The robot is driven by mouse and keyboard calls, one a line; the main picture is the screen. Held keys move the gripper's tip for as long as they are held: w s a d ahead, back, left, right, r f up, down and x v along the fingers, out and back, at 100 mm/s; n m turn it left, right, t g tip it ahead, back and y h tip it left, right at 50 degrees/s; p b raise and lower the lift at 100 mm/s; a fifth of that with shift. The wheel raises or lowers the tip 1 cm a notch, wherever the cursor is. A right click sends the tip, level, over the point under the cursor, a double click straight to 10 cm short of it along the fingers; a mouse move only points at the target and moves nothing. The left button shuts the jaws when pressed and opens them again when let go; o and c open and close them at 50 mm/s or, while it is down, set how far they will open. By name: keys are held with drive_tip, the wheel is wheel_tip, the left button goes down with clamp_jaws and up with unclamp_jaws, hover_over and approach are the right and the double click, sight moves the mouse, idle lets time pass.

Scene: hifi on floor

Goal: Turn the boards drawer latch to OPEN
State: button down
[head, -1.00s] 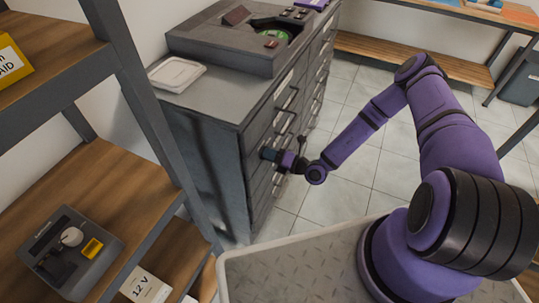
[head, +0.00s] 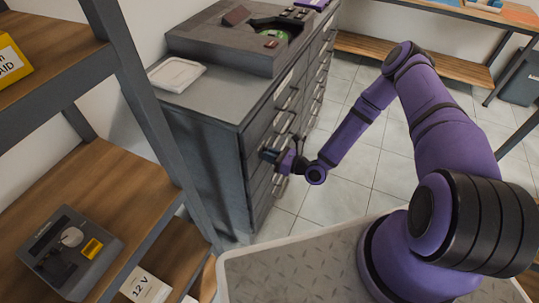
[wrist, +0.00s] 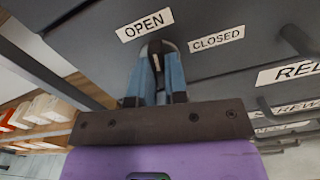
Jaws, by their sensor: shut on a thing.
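The grey drawer cabinet (head: 215,138) stands left of centre in the head view, with my gripper (head: 269,155) against its drawer front. In the wrist view, my gripper (wrist: 158,80) has its blue fingers closed on the dark boards drawer latch (wrist: 155,46). Only the latch's rounded end shows between the fingertips; the rest is hidden. The OPEN label (wrist: 145,24) is just above and slightly left of the fingertips. The CLOSED label (wrist: 216,38) is to their right. The latch's exact angle cannot be told.
Drawer handles (head: 287,98) stick out along the cabinet front; one dark handle (wrist: 298,40) is right of my gripper in the wrist view. A wooden shelf rack (head: 120,190) stands at the left. Tiled floor (head: 345,180) is open right of the cabinet.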

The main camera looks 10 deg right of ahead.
drive_tip(key=shift+n, duration=1.1)
drive_tip(key=c, duration=1.1)
unclamp_jaws()
drive_tip(key=shift+c, duration=0.2)
drive_tip(key=v, duration=1)
drive_tip(key=shift+s+d, duration=0.25)
drive_tip(key=shift+d, duration=0.05)
